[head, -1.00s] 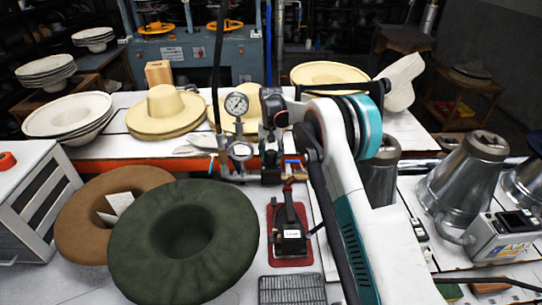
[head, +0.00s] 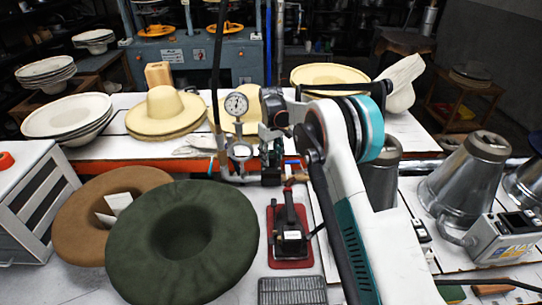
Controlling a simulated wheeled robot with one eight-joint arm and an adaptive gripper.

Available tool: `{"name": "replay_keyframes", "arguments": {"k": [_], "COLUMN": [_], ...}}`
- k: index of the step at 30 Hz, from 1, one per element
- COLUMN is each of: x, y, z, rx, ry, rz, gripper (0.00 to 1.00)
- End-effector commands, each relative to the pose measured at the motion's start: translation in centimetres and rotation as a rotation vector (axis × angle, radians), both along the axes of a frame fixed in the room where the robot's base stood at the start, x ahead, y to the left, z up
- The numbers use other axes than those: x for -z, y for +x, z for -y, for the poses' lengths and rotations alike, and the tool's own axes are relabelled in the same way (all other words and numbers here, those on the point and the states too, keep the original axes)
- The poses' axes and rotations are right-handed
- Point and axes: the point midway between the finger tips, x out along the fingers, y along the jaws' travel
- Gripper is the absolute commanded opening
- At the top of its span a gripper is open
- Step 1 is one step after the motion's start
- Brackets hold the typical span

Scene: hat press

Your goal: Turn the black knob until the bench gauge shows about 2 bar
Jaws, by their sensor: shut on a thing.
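The bench gauge (head: 237,104) is a round white dial on a metal pipe behind the work surface. Its needle is too small to read surely. A second round metal fitting (head: 240,151) sits below it on the same pipework. My gripper (head: 271,166) points down just right of this pipework and is shut on the black knob, which is mostly hidden by the fingers and wrist. My arm reaches in from the lower right.
A dark green hat (head: 150,275) and a brown hat (head: 75,235) lie front left. A black-handled tool on a red base (head: 290,264) is in front of the gripper. Metal cones (head: 462,185) stand at right. Straw hats (head: 165,110) sit behind the gauge.

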Motion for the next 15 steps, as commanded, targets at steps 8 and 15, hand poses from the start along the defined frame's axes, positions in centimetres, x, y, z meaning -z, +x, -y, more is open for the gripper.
{"name": "replay_keyframes", "arguments": {"k": [8, 15], "x": [0.03, 0.02], "y": [-0.01, 0.00], "z": [-0.01, 0.00], "rx": [-0.112, -0.143], "ry": [0.000, 0.000], "rz": [0.000, 0.000], "gripper": [0.19, 0.19]}}
